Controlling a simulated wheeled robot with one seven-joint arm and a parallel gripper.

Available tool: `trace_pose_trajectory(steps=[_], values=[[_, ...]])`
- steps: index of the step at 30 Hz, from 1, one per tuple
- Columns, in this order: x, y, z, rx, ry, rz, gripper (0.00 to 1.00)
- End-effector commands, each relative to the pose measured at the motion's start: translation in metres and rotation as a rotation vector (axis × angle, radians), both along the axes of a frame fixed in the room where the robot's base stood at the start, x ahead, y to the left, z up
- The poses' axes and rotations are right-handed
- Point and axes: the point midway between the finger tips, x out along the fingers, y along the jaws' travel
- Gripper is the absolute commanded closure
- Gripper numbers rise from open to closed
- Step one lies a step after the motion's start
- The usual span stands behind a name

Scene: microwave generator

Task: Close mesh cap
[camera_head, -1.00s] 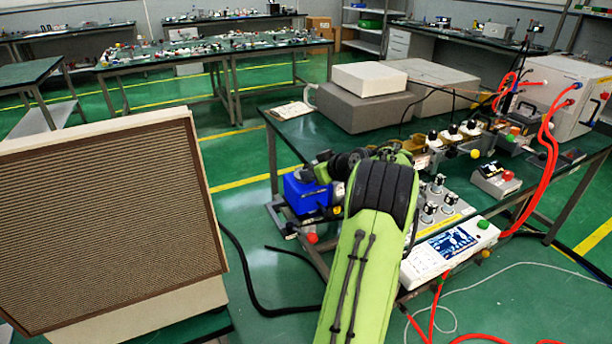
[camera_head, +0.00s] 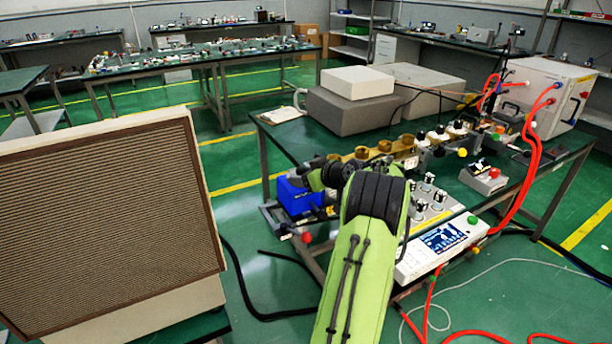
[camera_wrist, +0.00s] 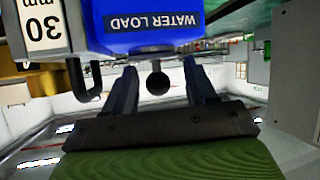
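In the wrist view, my gripper (camera_wrist: 160,85) is open, its two dark fingers well apart. A black ball knob (camera_wrist: 157,83) shows between the fingers, with gaps on both sides. I cannot tell whether it is at fingertip depth. The blue water load box (camera_wrist: 150,25) is just beyond the fingers, at the top. In the head view this blue box (camera_head: 302,197) sits at the table's left end, with the end of my arm over it; my fingertips are not clear there. I cannot pick out the mesh cap for certain.
A block marked 30 mm (camera_wrist: 42,22) is left of the blue box in the wrist view. In the head view, gold waveguide parts (camera_head: 385,146), a white display unit (camera_head: 440,245) and grey boxes (camera_head: 350,108) crowd the table. A large ribbed panel (camera_head: 105,215) stands at left.

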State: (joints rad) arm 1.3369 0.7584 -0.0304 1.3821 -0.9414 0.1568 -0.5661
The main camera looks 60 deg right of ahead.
Motion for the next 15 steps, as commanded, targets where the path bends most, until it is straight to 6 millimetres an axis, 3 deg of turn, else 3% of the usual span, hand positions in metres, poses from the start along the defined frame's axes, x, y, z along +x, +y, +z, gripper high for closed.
trace_pose_trajectory(steps=[11,15], values=[[-0.003,-0.001,-0.002,0.003,0.005,-0.007,0.44],[-0.021,0.002,0.010,0.001,0.005,-0.012,0.44]])
